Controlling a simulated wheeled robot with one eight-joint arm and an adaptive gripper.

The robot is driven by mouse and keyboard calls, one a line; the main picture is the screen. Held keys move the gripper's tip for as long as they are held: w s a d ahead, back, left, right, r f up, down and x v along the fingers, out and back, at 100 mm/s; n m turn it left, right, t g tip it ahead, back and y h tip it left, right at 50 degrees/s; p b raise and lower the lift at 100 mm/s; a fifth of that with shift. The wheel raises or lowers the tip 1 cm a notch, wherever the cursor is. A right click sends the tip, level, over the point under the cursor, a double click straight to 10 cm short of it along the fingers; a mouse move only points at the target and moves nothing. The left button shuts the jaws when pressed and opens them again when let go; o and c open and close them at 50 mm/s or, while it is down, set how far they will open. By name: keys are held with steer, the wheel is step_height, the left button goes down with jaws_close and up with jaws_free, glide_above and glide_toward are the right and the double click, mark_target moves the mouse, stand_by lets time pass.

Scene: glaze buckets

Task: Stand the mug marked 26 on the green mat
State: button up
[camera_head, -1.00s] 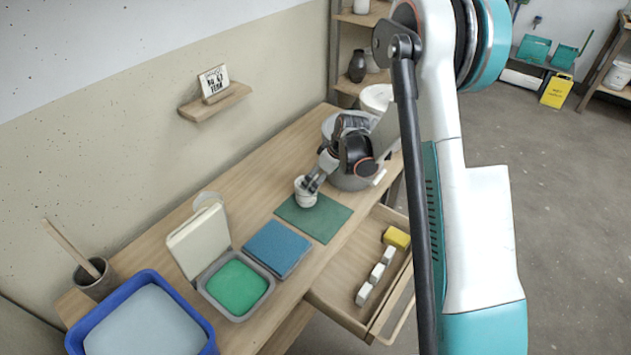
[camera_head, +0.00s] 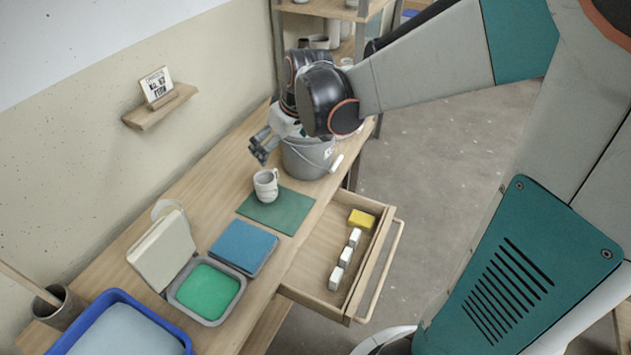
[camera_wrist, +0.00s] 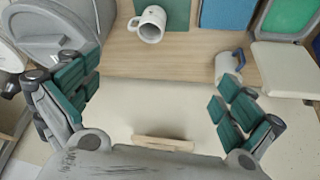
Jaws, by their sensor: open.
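A white mug (camera_head: 266,187) stands upright on the green mat (camera_head: 284,217), near the mat's edge on the wall side. Its number cannot be read.
A grey bucket (camera_head: 307,158) stands close behind the mat. The open drawer (camera_head: 322,275) holds a yellow block and white blocks. A small shelf (camera_head: 160,106) juts from the wall.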

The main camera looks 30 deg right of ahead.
steer(key=s+a+r+m+t, duration=0.1)
steer(key=s+r+m, duration=0.1)
steer(key=s, duration=0.8)
steer(key=s+r+m+t+h, duration=0.1)
steer(key=s+r, duration=0.2)
steer(key=s, duration=0.7)
steer(key=shift+s+a+r+m, duration=0.25)
steer(key=shift+s+a+m, duration=0.1)
steer(key=shift+s+m, duration=0.05)
